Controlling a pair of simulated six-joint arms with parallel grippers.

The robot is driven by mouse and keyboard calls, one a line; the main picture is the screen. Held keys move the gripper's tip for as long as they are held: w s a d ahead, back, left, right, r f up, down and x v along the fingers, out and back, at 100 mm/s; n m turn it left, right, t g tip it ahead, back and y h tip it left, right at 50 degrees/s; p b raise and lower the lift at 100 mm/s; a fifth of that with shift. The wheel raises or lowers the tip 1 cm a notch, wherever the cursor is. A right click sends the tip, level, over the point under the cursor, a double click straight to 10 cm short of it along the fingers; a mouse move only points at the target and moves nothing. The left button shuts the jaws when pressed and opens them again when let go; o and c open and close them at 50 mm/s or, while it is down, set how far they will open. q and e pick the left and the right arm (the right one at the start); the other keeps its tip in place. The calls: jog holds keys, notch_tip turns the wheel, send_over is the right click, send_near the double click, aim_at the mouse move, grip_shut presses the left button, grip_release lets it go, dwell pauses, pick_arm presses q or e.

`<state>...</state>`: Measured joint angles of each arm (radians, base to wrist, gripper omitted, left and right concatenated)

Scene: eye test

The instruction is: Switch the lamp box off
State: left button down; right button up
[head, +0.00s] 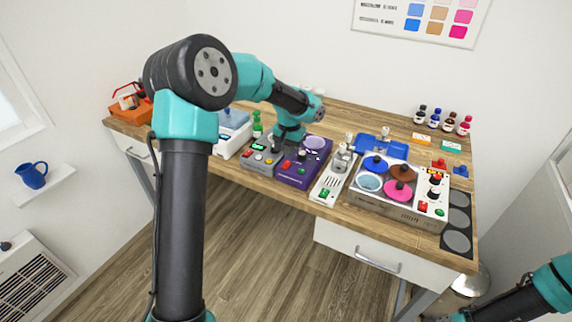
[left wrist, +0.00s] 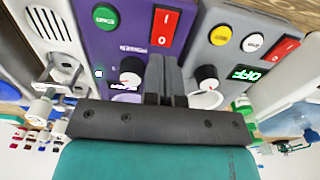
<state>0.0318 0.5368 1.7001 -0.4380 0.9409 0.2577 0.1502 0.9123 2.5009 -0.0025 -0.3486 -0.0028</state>
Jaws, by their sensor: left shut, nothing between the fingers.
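A purple box (head: 300,170) with a red rocker switch (left wrist: 164,26), a green button, a dark knob and a small display stands on the bench. A grey box (head: 262,158) stands just left of it, with a red rocker switch (left wrist: 285,47), yellow and white buttons, a knob and a green display reading OFF (left wrist: 246,73). I cannot read which box is the lamp box. My left gripper (head: 288,148) is shut and empty, low over the purple and grey boxes; its closed fingers (left wrist: 164,75) show near the seam between them. My right gripper is out of view.
A white device (head: 232,135) stands at left. Small bottles line the back right.

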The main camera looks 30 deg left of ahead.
aim_at(289, 162)
pick_arm(q)
jog(key=shift+f, duration=1.3)
dwell(1.3)
jog(key=shift+r, duration=3.55)
